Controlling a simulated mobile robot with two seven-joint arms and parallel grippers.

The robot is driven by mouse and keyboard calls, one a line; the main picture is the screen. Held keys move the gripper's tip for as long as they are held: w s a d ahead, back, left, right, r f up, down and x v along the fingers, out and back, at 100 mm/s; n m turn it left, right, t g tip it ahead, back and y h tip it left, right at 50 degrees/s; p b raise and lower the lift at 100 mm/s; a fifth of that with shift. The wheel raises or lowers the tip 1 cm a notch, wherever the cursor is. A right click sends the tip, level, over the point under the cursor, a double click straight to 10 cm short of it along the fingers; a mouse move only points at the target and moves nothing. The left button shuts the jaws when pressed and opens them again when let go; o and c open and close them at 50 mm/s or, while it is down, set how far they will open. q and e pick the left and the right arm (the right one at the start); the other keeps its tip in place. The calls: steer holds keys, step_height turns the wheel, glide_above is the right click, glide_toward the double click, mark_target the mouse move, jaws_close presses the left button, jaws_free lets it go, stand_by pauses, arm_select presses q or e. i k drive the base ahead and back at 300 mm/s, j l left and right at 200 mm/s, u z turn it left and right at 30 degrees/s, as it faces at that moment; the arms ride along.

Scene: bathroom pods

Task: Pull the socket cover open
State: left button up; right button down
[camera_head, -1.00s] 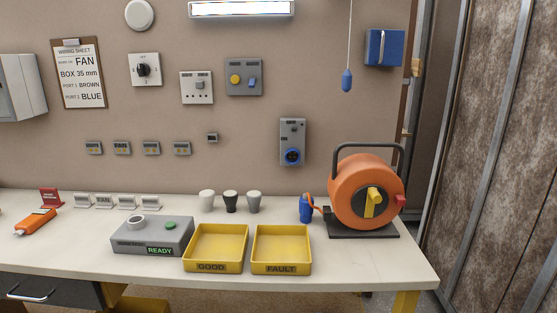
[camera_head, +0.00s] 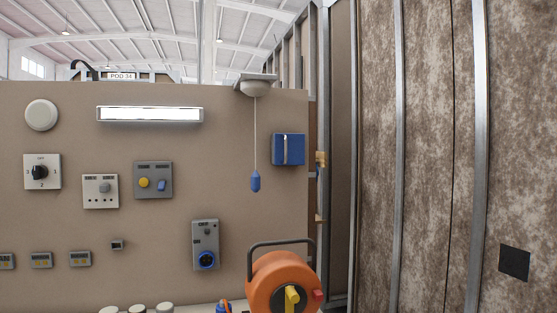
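A blue box with a pale vertical handle (camera_head: 287,149) is on the wall at upper right, near the panel's right edge; its front looks shut. A tall grey socket unit (camera_head: 205,244) is lower on the wall, left of the orange reel. I cannot tell which of these carries the socket cover. Neither of my grippers is in view.
An orange cable reel (camera_head: 270,284) stands below the blue box. A blue pull-cord handle (camera_head: 255,181) hangs left of the box. Grey switch plates (camera_head: 153,180) are farther left. A brown patterned wall (camera_head: 425,110) rises at right.

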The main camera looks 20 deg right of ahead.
mark_target(289, 148)
steer(key=i+l, duration=0.15)
steer(key=l, duration=0.2)
steer(key=i+l+u, duration=0.15)
steer(key=l, duration=0.2)
steer(key=i+l, duration=0.15)
steer(key=l, duration=0.25)
steer(key=i+l+u, duration=0.1)
steer(key=l, duration=0.25)
